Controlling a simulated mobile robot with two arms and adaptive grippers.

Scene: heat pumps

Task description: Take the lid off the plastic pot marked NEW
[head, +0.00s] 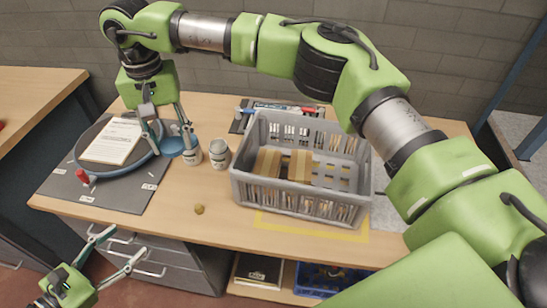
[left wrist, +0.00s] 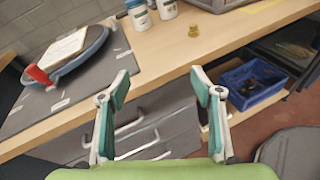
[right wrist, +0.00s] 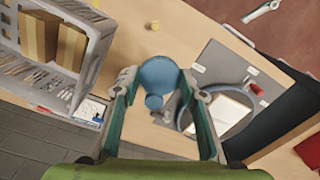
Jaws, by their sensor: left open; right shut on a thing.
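Two small white pots, a left one (head: 192,156) and a right one (head: 219,155), stand on the bench between the mat and the crate. Their labels are too small to read, so I cannot tell which says NEW. My right gripper (head: 168,138) is shut on a round blue lid (head: 172,147), held just left of the left pot. The lid (right wrist: 160,74) sits between the fingertips in the right wrist view and hides what is below. My left gripper (head: 115,250) is open and empty, low in front of the bench; its fingers frame drawers in the left wrist view (left wrist: 160,95).
A grey crate (head: 290,202) with cardboard pieces stands right of the pots. A dark mat (head: 120,195) at left carries a blue ring (head: 78,170) with a paper sheet. A small brass part (head: 199,209) lies near the front edge. My right arm spans above the crate.

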